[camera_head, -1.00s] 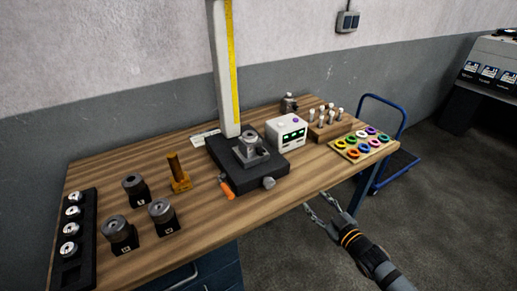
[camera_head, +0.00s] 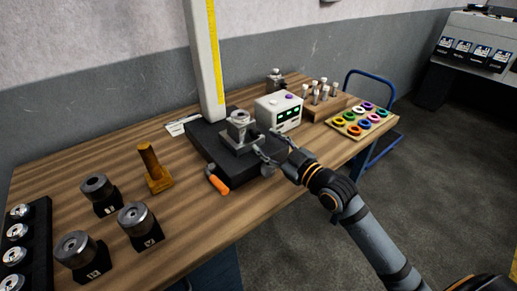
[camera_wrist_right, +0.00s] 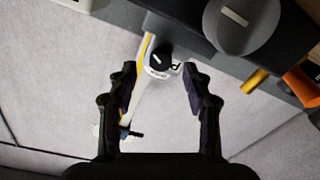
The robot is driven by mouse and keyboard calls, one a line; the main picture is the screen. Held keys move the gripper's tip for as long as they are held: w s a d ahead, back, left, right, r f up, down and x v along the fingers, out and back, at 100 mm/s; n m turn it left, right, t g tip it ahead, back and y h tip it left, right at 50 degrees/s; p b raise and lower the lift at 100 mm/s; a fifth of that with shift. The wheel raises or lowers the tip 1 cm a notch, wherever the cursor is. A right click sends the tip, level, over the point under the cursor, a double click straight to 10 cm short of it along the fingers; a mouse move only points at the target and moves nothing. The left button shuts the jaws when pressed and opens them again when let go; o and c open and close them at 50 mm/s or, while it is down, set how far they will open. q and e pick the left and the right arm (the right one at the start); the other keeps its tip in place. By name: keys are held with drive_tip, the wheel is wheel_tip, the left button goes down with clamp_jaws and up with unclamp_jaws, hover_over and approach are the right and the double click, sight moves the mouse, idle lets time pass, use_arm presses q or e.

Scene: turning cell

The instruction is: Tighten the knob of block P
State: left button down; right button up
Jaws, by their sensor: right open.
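Three dark blocks with round grey knobs, a back block (camera_head: 97,187), a right block (camera_head: 137,219) and a front block (camera_head: 77,250), stand at the left of the table. Their labels are too small for me to tell which is P. My right gripper (camera_head: 267,146) is open and empty at the right front of the black base (camera_head: 205,148), near the silver fixture (camera_head: 240,140) on it. In the right wrist view, a small black knob (camera_wrist_right: 162,57) with a white mark shows between the open fingers (camera_wrist_right: 158,75), apart from them. My left gripper is not in view.
A pale column (camera_head: 205,60) with a yellow scale rises behind the base. An orange-handled tool (camera_head: 218,184) lies in front. A white instrument box (camera_head: 280,112), a wooden peg rack (camera_head: 325,105) and a ring board (camera_head: 360,122) stand right. A brass stand (camera_head: 155,170) is left.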

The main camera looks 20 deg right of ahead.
sight(257, 135)
drive_tip(key=x, duration=0.4)
drive_tip(key=shift+a+r, duration=0.15)
drive_tip(key=shift+r, duration=0.05)
drive_tip(key=shift+w, duration=0.1)
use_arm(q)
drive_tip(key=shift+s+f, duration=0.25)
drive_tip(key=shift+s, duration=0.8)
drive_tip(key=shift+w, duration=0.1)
use_arm(e)
drive_tip(key=c, duration=0.5)
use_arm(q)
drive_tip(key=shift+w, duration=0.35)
use_arm(e)
clamp_jaws()
